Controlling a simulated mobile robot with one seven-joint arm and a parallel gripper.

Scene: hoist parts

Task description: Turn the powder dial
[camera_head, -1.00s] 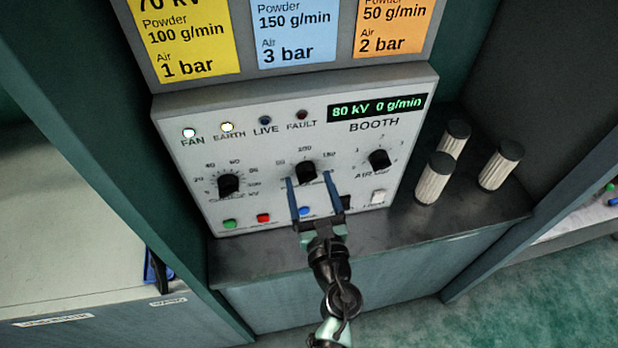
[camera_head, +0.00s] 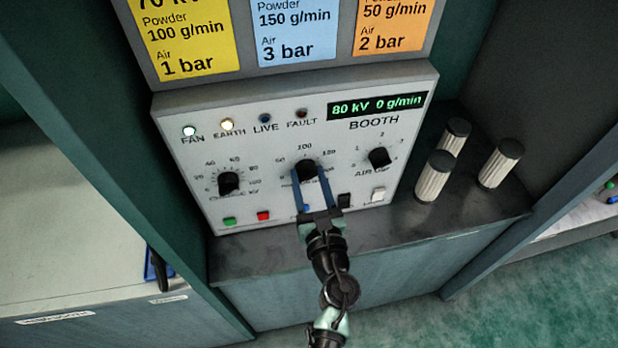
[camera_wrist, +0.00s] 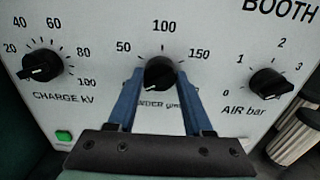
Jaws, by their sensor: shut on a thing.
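The powder dial (camera_head: 306,168) is the black middle knob of three on the grey booth panel (camera_head: 190,160), with a scale marked 50, 100 and 150. It also shows in the wrist view (camera_wrist: 160,73). My gripper (camera_head: 308,178) has its two blue fingers on either side of this knob and is shut on it. The fingers also show in the wrist view (camera_wrist: 159,82), hiding part of the label under the dial. The green display (camera_head: 377,106) reads 80 kV and 0 g/min.
The charge dial (camera_head: 229,183) is to the left and the air dial (camera_head: 380,158) to the right. Green (camera_head: 229,221) and red (camera_head: 263,215) buttons sit below. Several ribbed cylinders (camera_head: 434,178) stand on the dark shelf at right. Coloured setting cards hang above the panel.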

